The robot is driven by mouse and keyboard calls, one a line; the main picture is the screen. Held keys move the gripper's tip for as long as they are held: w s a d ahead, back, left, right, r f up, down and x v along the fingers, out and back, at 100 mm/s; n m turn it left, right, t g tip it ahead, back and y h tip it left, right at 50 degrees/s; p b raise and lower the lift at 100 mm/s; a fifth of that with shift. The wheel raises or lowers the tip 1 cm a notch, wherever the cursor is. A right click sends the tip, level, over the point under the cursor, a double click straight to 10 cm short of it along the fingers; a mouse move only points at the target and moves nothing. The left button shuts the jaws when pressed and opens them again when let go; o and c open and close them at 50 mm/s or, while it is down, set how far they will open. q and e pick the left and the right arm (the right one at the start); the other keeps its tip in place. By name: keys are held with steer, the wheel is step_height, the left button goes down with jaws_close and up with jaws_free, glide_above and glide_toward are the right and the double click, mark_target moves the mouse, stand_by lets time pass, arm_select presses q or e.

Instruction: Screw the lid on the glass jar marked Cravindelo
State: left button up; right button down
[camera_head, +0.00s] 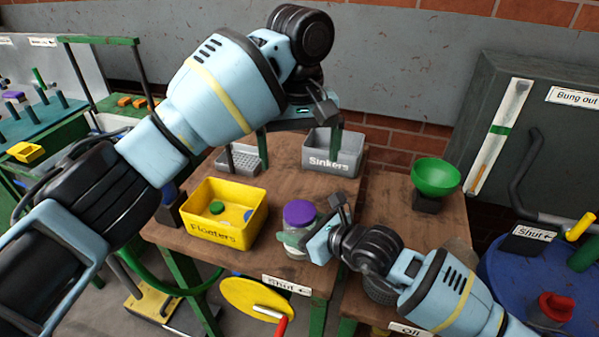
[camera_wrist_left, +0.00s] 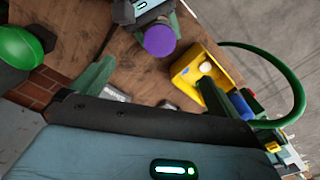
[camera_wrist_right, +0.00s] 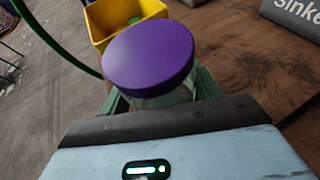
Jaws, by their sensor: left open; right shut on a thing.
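A glass jar (camera_head: 295,252) stands near the front of the brown bench with a purple lid (camera_head: 300,212) on its top. The lid looks level in the right wrist view (camera_wrist_right: 148,58); whether it is screwed tight I cannot tell. No name on the jar is readable. My right gripper (camera_wrist_right: 160,100) is shut on the jar's glass body, below the lid. My left gripper (camera_head: 300,142) is open and empty, above the bench behind the jar, apart from the lid. In the left wrist view the lid (camera_wrist_left: 160,40) lies beyond its spread green fingers.
A yellow Floaters bin (camera_head: 223,238) stands left of the jar, holding small round pieces. A grey Sinkers bin (camera_head: 333,160) is at the back. A green bowl (camera_head: 436,177) stands on a dark base at right. A yellow disc (camera_head: 255,298) with a red-handled crank is at the front edge.

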arm_select(q)
steer(key=shift+r, duration=1.6)
arm_select(e)
steer(key=shift+c, duration=1.2)
jaws_free()
steer(key=v, duration=0.6)
steer(key=shift+r, duration=0.1)
arm_select(q)
steer(key=shift+r, duration=0.5)
arm_select(e)
steer(key=shift+v, duration=0.9)
